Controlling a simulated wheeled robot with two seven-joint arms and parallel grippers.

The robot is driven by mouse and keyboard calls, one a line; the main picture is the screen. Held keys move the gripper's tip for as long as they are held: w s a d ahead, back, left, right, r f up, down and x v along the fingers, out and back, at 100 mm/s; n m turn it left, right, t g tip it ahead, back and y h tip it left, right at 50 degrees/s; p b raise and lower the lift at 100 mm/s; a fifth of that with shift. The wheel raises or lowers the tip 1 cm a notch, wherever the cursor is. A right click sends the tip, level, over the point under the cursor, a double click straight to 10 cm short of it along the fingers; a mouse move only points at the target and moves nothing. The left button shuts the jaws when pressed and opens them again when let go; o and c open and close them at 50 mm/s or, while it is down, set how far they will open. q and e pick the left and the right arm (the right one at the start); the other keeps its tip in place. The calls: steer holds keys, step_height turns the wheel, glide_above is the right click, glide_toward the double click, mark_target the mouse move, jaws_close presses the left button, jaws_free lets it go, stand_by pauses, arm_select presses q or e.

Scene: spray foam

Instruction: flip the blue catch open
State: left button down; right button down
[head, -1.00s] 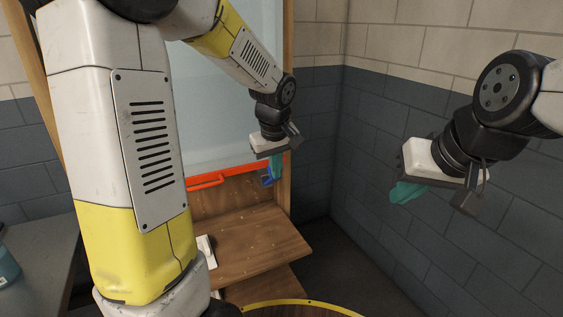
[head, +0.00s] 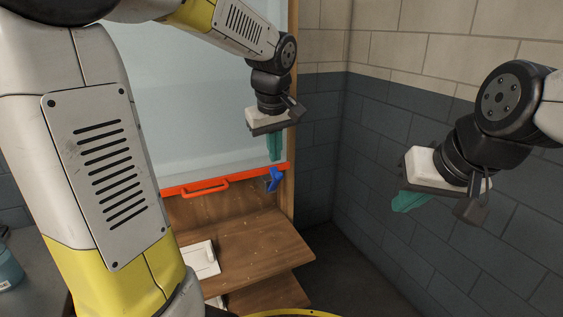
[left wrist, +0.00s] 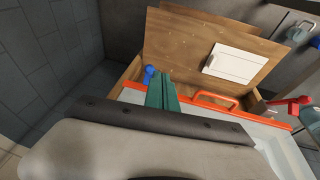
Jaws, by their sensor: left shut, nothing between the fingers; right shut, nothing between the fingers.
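The blue catch (head: 275,180) sits at the right end of the orange rail (head: 228,180) on the wooden cabinet in the head view. It also shows in the left wrist view (left wrist: 149,73), just left of my green fingertips. My left gripper (head: 275,157) is shut and empty, pointing down just above the catch in the head view. In the left wrist view its fingers (left wrist: 163,82) are beside the catch; I cannot tell whether they touch it. My right gripper (head: 405,203) is shut and empty, off to the right in front of the block wall.
A pale translucent panel (head: 200,120) rises above the orange rail, which carries an orange handle (head: 205,187). A wooden shelf (head: 250,245) with a white plate (head: 202,258) lies below. A teal container (head: 8,268) stands at the far left. Grey block walls enclose the right.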

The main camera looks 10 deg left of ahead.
arm_select(q)
steer(key=shift+s+d+r, duration=0.25)
steer(key=shift+s+r, duration=0.35)
steer(key=shift+r, duration=0.15)
steer(key=shift+s+d+r, duration=0.25)
steer(key=shift+s+r, duration=0.3)
steer(key=shift+r, duration=0.2)
